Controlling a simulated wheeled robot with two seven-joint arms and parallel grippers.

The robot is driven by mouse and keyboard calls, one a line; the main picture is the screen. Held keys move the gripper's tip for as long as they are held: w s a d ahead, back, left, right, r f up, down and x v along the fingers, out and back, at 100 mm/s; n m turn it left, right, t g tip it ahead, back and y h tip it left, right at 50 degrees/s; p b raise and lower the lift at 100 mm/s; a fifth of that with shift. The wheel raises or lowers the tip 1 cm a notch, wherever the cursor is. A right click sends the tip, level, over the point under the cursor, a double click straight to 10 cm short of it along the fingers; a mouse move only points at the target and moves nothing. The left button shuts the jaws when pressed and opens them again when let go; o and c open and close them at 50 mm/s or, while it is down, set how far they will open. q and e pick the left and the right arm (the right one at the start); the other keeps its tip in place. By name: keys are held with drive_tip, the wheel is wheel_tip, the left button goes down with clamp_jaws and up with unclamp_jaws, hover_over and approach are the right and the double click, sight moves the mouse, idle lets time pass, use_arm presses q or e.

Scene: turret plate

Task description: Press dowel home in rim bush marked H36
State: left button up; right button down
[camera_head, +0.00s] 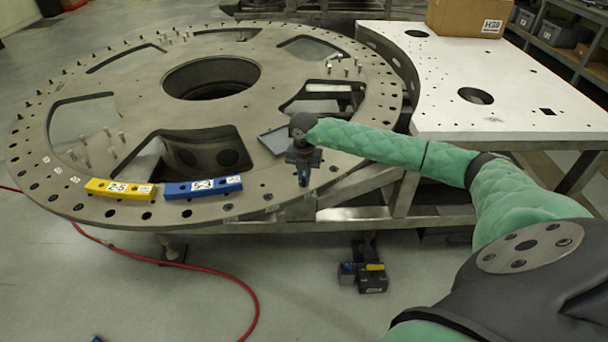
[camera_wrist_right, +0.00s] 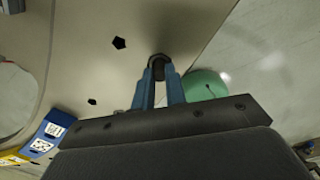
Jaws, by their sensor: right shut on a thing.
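The large round turret plate (camera_head: 230,120) lies flat with a ring of holes along its rim. My right gripper (camera_head: 303,184) points down at the plate's near right rim. In the right wrist view its blue fingers (camera_wrist_right: 158,75) are shut on a small dark round piece (camera_wrist_right: 158,62), which I take to be the dowel. The piece is at the rim near the plate's edge; how deep it sits in a bush cannot be told. The mark H36 is not readable. My left gripper is not in view.
A yellow block (camera_head: 120,189) and a blue block (camera_head: 203,187) lie on the near rim, left of my right gripper. A grey tray (camera_head: 274,139) lies behind it. Upright pins (camera_head: 86,160) stand on the plate. A white-topped table (camera_head: 480,85) carries a cardboard box (camera_head: 468,17).

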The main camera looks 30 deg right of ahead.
drive_tip(key=shift+f+b, duration=0.3)
drive_tip(key=shift+f, duration=0.15)
idle(0.8)
drive_tip(key=c, duration=1.5)
unclamp_jaws()
drive_tip(key=shift+r+p, duration=1.1)
drive_tip(key=shift+r, duration=2.45)
drive_tip(key=shift+a, duration=0.1)
